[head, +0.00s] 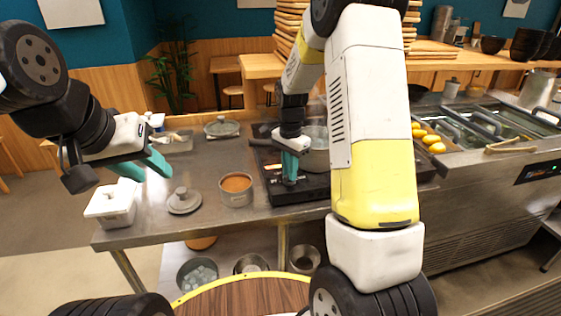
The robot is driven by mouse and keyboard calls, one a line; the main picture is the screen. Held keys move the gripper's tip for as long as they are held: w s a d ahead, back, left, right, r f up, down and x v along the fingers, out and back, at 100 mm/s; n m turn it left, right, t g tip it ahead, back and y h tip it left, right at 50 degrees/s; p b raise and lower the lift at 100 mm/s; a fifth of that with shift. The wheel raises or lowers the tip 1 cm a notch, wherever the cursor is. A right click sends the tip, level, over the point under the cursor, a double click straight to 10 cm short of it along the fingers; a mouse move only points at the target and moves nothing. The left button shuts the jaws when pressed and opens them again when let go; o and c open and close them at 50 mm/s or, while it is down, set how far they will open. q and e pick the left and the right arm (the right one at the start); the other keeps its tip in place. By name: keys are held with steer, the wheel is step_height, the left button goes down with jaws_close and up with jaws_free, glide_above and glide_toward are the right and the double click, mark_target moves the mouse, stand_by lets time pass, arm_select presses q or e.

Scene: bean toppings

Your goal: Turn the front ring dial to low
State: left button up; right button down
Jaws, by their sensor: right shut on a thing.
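The black stove (300,192) stands on the steel counter, with a steel pot (318,158) on it. My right gripper (290,180) points down at the stove's top, beside the pot, with its teal fingers closed together. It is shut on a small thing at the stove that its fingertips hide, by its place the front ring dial. The dial and its setting cannot be made out. My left gripper (143,170) is in the air over the left of the counter, with its teal fingers apart and nothing between them.
A pot of brown food (236,187), a lid (184,201) and a white container (112,205) stand left of the stove. Another lidded pot (222,128) is farther back. Yellow items (430,139) lie at the right. My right arm hides part of the counter.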

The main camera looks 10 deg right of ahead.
steer(key=n, duration=1.1)
steer(key=shift+n, duration=0.3)
steer(key=shift+w+n, duration=0.1)
steer(key=shift+n, duration=1.9)
steer(key=shift+r, duration=0.1)
steer(key=c, duration=1.4)
jaws_free()
